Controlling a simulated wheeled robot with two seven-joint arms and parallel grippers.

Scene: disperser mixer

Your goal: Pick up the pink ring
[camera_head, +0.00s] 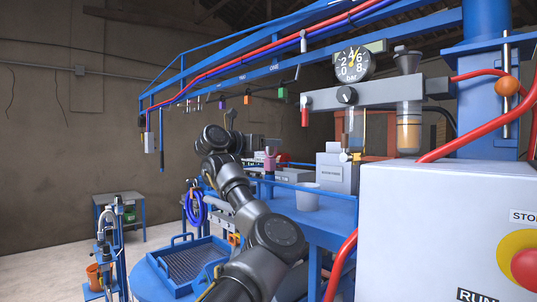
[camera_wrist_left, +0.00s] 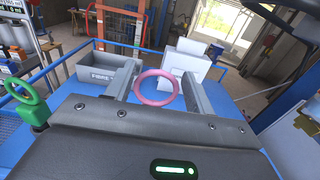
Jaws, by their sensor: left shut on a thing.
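The pink ring (camera_wrist_left: 157,87) stands upright between the two fingers of my left gripper (camera_wrist_left: 159,86) in the left wrist view. The left gripper is shut on it. The ring's round opening faces the wrist camera, and the blue tabletop shows behind it. In the head view my left arm reaches over the blue table, and its fingers and the ring cannot be made out clearly. My right gripper is in neither view.
A grey bin (camera_wrist_left: 92,76) and a white box (camera_wrist_left: 188,60) stand beyond the fingers on the blue table. A green ring-topped piece (camera_wrist_left: 33,105) is at left. In the head view, a white cup (camera_head: 308,197) and a large white control box (camera_head: 430,235) stand right of my arm.

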